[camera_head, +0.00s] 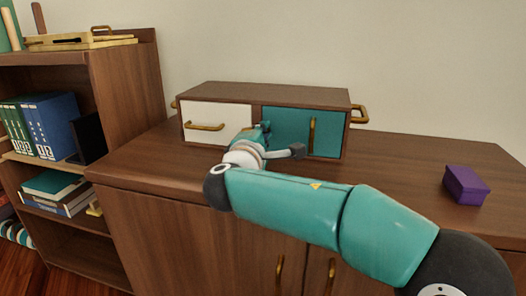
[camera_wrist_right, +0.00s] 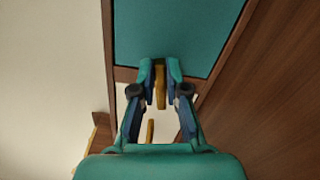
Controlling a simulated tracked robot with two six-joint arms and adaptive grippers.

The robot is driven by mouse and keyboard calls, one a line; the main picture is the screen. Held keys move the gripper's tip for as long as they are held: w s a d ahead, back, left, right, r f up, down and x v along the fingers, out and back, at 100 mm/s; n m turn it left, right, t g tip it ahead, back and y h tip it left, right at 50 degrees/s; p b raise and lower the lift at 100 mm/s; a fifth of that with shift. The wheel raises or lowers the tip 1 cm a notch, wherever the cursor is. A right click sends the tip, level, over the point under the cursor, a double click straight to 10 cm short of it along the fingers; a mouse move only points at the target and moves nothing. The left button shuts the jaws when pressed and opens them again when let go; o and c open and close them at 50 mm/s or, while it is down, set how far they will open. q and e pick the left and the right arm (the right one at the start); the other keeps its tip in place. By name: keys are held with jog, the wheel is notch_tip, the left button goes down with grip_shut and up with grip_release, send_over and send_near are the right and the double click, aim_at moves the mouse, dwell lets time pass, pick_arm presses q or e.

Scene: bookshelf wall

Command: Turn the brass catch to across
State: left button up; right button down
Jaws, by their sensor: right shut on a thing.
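The brass catch (camera_wrist_right: 160,85) is between the fingertips of my right gripper (camera_wrist_right: 160,72) in the right wrist view. Its long side runs across the narrow wood divider (camera_wrist_right: 125,73) between the white drawer and the teal door (camera_wrist_right: 178,35), reaching from one side to the other. The fingers are shut on it. In the head view my right gripper (camera_head: 264,131) is at the divider of the small cabinet and the catch is hidden behind it. The teal door (camera_head: 285,125) looks closed, and so does the white drawer (camera_head: 208,115). My left gripper is not in view.
The cabinet (camera_head: 262,94) stands on a wooden sideboard (camera_head: 400,160). The door has an upright brass handle (camera_head: 312,135), the drawer a level one (camera_head: 206,126). A purple box (camera_head: 465,186) sits at the right. A bookshelf (camera_head: 125,90) stands at the left.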

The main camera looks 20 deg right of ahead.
jog(key=shift+d+f+m+b, duration=0.1)
jog(key=shift+f+m+b, duration=0.2)
jog(key=shift+m+b, duration=0.5)
jog(key=shift+f+m+b, duration=0.25)
jog(key=shift+m+b, duration=0.35)
jog(key=shift+b, duration=0.25)
jog(key=c, duration=1.2)
grip_release()
jog(key=shift+r, duration=0.1)
jog(key=shift+s+a, duration=0.35)
jog(key=shift+s, duration=0.15)
jog(key=v, duration=1.1)
